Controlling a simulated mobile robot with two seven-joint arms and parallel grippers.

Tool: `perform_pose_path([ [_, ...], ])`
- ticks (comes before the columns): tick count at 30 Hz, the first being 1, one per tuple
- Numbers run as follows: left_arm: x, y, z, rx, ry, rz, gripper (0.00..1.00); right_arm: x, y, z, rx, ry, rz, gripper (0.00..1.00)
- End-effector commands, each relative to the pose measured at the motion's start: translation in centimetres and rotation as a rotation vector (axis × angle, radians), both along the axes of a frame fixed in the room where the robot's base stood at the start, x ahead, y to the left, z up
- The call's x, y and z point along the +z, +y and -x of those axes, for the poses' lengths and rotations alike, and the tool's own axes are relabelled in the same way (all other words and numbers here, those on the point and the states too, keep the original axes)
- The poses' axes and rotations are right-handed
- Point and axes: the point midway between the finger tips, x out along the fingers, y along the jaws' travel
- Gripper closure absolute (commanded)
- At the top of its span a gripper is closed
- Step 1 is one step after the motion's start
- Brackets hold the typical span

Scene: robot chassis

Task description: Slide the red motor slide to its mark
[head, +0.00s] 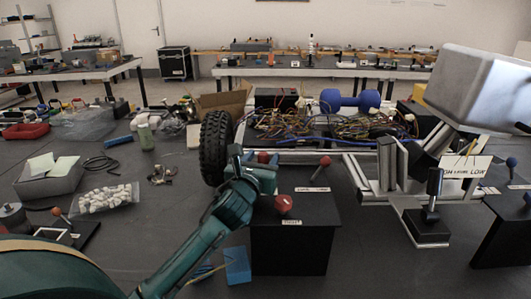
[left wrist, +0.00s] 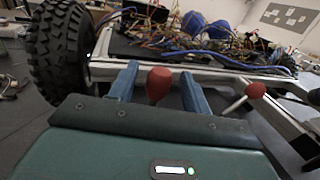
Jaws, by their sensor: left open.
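My left gripper (head: 266,164) is open above the left part of a black box (head: 290,248). In the left wrist view, a red knob (left wrist: 159,84) stands between its two blue fingers, with gaps on both sides. That knob also shows just past the gripper in the head view (head: 263,157). A second red knob (head: 283,204) sits near the box's front edge above a small white label whose text I cannot read surely. A red-tipped lever (head: 325,161) leans at the back right of the box. I cannot make out the slide's mark. My right gripper is not in view.
A black tire (head: 216,147) stands close left of the gripper. A pale metal frame (head: 360,150) with tangled wires (head: 350,122) lies behind the box. A black-handled post (head: 432,196) and a white sign (head: 466,167) stand to the right. A blue block (head: 237,265) lies at the box's left foot.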

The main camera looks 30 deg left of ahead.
Motion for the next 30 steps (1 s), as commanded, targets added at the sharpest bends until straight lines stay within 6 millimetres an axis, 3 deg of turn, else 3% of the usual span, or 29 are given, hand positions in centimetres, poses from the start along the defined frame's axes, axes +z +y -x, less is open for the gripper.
perform_pose_path([
  [7, 0.0, 0.8, -2.7, 0.001, -0.001, 0.002, 0.52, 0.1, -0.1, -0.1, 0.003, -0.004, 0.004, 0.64],
  [17, 0.0, 0.9, -3.1, 0.0, 0.0, 0.0, 0.52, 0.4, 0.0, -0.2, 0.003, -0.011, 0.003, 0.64],
  [30, 0.0, 0.9, -3.0, 0.0, 0.001, 0.0, 0.86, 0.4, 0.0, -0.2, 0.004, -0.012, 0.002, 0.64],
])
